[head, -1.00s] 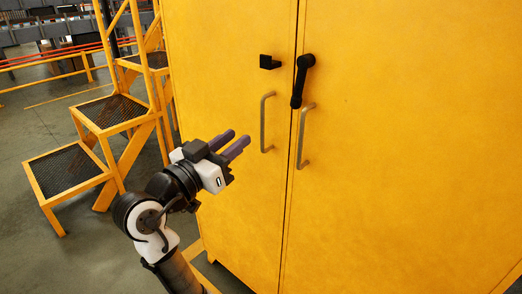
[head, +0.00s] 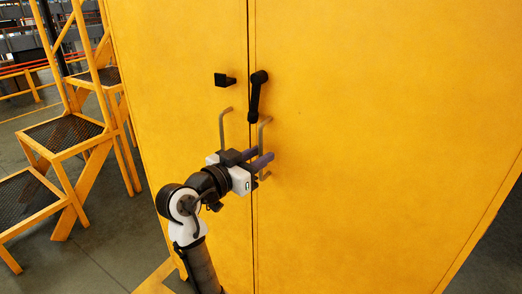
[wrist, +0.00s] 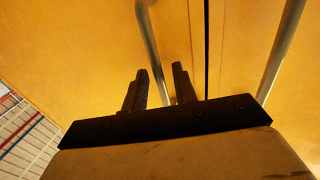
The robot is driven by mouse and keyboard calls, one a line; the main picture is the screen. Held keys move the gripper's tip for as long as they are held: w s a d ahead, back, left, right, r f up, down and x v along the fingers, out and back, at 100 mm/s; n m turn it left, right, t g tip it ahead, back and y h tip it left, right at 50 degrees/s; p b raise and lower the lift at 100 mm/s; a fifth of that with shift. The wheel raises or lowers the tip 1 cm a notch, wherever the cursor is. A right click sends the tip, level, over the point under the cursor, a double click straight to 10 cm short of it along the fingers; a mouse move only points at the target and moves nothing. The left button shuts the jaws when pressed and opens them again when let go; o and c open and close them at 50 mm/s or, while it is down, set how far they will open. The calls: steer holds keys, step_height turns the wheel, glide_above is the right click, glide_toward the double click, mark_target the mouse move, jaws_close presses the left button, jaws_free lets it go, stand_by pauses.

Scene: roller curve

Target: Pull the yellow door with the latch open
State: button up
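The yellow double door (head: 340,120) is shut, with a dark seam between its leaves. The black latch lever (head: 256,97) hangs down over the seam, beside a black catch (head: 224,79) on the left leaf. A metal bar handle (head: 222,128) is on the left leaf and another (head: 263,133) on the right leaf. My gripper (head: 261,158) is open in front of the handles, its fingers overlapping the right handle's lower part in the head view. In the wrist view, one handle bar (wrist: 150,42) runs between my fingers (wrist: 160,88); I cannot tell whether they touch it.
Yellow steps with dark mesh treads (head: 62,132) stand left of the cabinet. Grey floor (head: 80,250) is open at the lower left. Shelving shows in the far left background.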

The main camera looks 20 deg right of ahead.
steer(key=shift+w+d, duration=0.3)
steer(key=shift+d, duration=0.25)
jaws_close()
steer(key=shift+a, duration=0.1)
